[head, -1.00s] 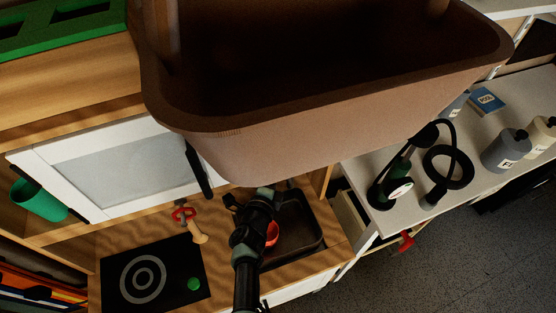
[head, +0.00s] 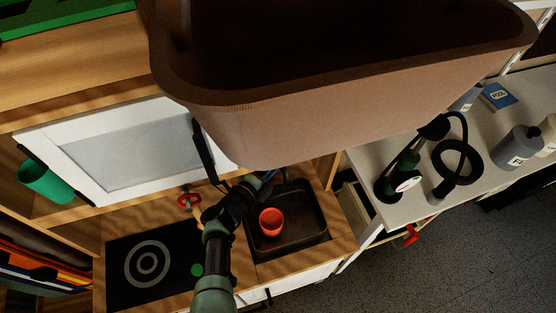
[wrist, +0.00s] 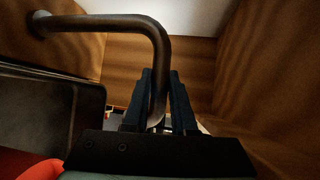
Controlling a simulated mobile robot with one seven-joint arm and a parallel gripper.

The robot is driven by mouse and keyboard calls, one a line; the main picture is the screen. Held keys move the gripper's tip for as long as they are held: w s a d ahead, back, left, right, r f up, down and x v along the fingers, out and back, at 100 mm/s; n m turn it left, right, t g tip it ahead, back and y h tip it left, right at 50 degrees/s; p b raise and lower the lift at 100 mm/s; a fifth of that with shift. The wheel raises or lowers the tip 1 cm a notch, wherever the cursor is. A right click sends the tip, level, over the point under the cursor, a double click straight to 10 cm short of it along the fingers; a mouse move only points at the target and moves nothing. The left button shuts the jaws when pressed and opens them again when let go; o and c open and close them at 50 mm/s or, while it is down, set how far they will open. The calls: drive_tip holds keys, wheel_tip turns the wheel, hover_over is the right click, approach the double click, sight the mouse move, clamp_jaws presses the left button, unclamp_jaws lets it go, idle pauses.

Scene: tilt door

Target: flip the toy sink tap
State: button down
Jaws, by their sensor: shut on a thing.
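The toy sink tap is a dark bent tube (wrist: 105,22). In the wrist view it runs from its mount at the upper left and bends down between my gripper's fingers. My gripper (wrist: 162,100) is shut on the downturned end of the tap. In the head view my gripper (head: 268,178) is at the back edge of the dark sink basin (head: 318,225), and my own arm and gripper hide most of the tap. The basin's edge also shows at the left of the wrist view (wrist: 85,90).
A red cup (head: 270,221) stands in the basin. Left of my arm are a black hob (head: 125,285) and a red-handled thing (head: 188,200). A large brown bin (head: 330,115) fills the upper middle. A grey worktop (head: 425,200) with bottles is on the right.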

drive_tip(key=c, duration=0.7)
unclamp_jaws()
drive_tip(key=shift+c, duration=0.2)
drive_tip(key=shift+d, duration=0.1)
